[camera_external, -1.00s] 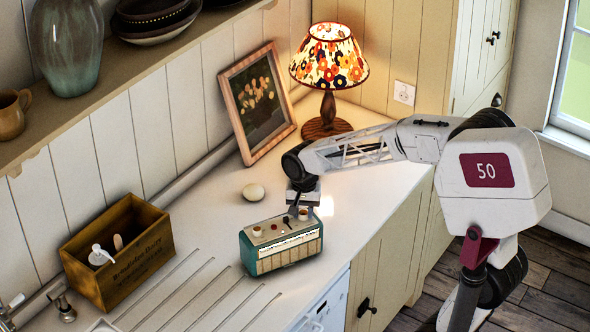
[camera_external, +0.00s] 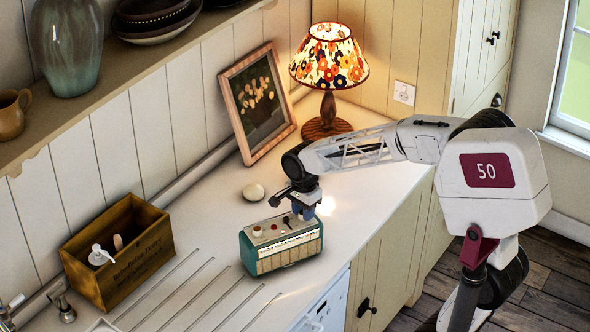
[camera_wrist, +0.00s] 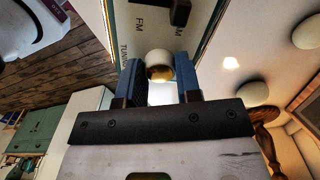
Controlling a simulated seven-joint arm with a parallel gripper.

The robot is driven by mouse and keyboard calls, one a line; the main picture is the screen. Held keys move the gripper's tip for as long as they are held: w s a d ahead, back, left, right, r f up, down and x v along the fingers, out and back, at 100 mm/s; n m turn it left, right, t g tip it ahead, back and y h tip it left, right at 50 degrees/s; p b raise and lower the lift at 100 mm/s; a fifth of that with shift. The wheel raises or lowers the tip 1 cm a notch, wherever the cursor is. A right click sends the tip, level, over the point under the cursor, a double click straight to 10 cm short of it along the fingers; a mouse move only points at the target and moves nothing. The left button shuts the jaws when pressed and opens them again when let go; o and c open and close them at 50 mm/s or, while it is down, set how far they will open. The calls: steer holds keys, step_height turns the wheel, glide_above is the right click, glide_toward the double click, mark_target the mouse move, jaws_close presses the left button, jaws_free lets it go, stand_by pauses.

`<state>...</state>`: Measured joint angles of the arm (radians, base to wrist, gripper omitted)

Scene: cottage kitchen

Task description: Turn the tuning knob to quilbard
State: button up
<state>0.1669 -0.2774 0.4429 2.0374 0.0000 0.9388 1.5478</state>
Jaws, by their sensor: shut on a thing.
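A teal and cream radio (camera_external: 268,264) stands on the counter in the outside view. Its top carries a cream knob (camera_external: 257,231) at the left, a small red spot and a dark lever; the dial marks along its front edge are too small to read. My gripper (camera_external: 306,212) is over the right end of the top and hides the knob there. In the wrist view my gripper (camera_wrist: 160,82) has its blue fingers either side of the cream tuning knob (camera_wrist: 158,60), shut on it.
A white egg (camera_external: 253,192) lies behind the radio. A picture frame (camera_external: 236,110) leans on the wall and a lit lamp (camera_external: 327,105) stands at the back. A wooden crate (camera_external: 140,265) is at the left. The counter between crate and radio is clear.

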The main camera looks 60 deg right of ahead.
stand_by(0.3)
steer(key=o, duration=0.9)
steer(key=shift+o, duration=0.2)
steer(key=shift+r, duration=0.1)
steer(key=shift+r, duration=3.8)
steer(key=s+a+n+t, duration=0.1)
steer(key=s+a+n, duration=0.3)
steer(key=s+n, duration=0.5)
steer(key=s+a+n+t, duration=0.1)
steer(key=s+a+n, duration=0.3)
steer(key=s+n, duration=0.6)
steer(key=shift+s+a+f+t, duration=0.3)
steer(key=shift+s+f, duration=0.05)
steer(key=shift+s, duration=2.2)
